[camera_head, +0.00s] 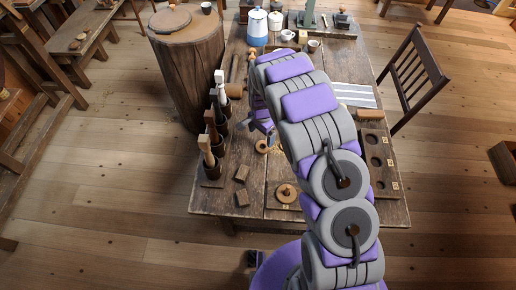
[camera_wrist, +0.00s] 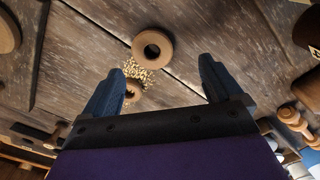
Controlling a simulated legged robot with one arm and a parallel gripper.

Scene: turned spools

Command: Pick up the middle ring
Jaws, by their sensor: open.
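In the wrist view a brown wooden ring (camera_wrist: 152,31) lies flat on the worn planks, ahead of and between my fingertips. A second, smaller-looking ring (camera_wrist: 131,92) lies nearer, by pale shavings, partly hidden by my gripper. I cannot tell for sure which one is the middle ring. My gripper (camera_wrist: 161,68) is open and empty, above the table and apart from the ring ahead. In the head view one ring (camera_head: 262,147) shows just below my gripper (camera_head: 258,127); my arm hides the table to its right.
The workbench (camera_head: 215,203) holds a rack of wood-handled tools (camera_head: 209,147) at left, small blocks (camera_head: 242,174) and a knobbed disc (camera_head: 286,193) near the front edge. A board with round recesses (camera_head: 377,150) lies at right.

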